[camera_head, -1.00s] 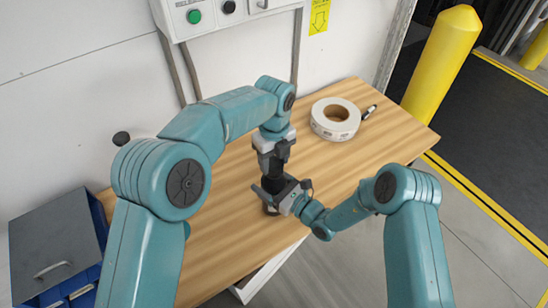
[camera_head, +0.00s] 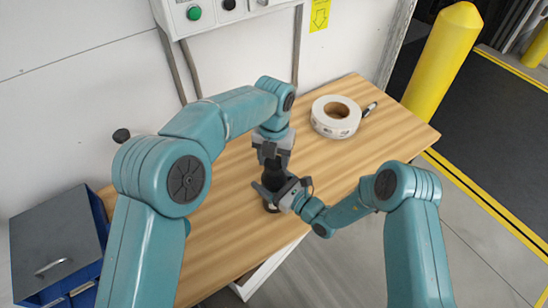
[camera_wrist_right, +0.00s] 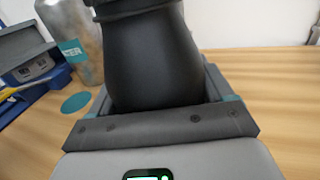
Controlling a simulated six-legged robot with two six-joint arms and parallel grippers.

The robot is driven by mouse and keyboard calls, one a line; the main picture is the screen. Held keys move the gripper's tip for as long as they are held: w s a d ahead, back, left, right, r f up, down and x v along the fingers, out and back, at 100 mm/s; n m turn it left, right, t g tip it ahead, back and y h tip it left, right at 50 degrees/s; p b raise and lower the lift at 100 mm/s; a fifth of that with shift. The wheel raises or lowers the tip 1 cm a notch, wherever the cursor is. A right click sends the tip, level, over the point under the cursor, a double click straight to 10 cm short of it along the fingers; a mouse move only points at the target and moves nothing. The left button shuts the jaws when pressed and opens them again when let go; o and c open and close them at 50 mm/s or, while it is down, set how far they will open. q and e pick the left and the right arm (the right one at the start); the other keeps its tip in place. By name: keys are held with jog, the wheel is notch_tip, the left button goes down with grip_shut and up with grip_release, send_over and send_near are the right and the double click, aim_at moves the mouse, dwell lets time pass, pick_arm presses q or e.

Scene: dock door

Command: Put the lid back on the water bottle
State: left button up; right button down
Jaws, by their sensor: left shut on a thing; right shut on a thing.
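The black water bottle (camera_head: 271,174) stands upright near the table's front edge. My right gripper (camera_head: 275,190) is shut around its body, and the bottle fills the middle of the right wrist view (camera_wrist_right: 150,62). My left gripper (camera_head: 272,152) points down right above the bottle, shut on what looks like the dark lid at its top. The fingers mostly hide the lid in the head view. A dark band (camera_wrist_right: 140,9) crosses the bottle's top in the right wrist view; I cannot tell whether the lid is fully seated.
A metal canister (camera_wrist_right: 84,50) and a teal disc (camera_wrist_right: 76,102) show in the wrist view. A blue box with grey lid (camera_head: 55,245) stands left.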

pick_arm(q)
jog(key=o, duration=1)
jog(key=shift+r, duration=0.15)
jog(key=shift+r, duration=2.15)
jog(key=shift+c, duration=0.4)
